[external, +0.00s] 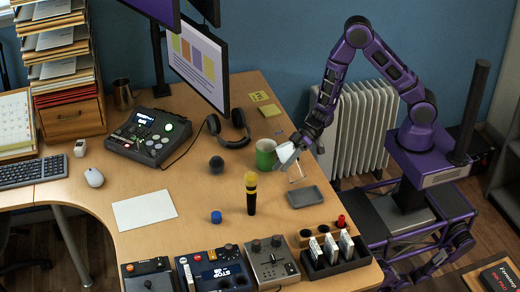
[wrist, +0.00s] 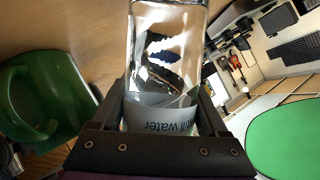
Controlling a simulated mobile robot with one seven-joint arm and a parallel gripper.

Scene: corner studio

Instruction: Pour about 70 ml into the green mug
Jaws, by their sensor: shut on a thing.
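My gripper (external: 302,140) is shut on a clear bottle (wrist: 168,62). Its pale label (wrist: 160,118), with the words "still water", shows between my fingers (wrist: 165,110) in the wrist view. The bottle (external: 287,156) looks tilted in the external view, just right of the green mug (external: 265,153). The mug stands upright on the desk. It also shows large at the left of the wrist view, as a green body with a handle (wrist: 45,85). I cannot see the mug's inside or its liquid level, nor tell whether liquid is flowing.
Headphones (external: 229,130) lie behind the mug. A black microphone with a yellow head (external: 251,196), a grey tray (external: 305,197) and a dark ball (external: 217,164) stand nearby. A card rack (external: 332,258) is at the front edge.

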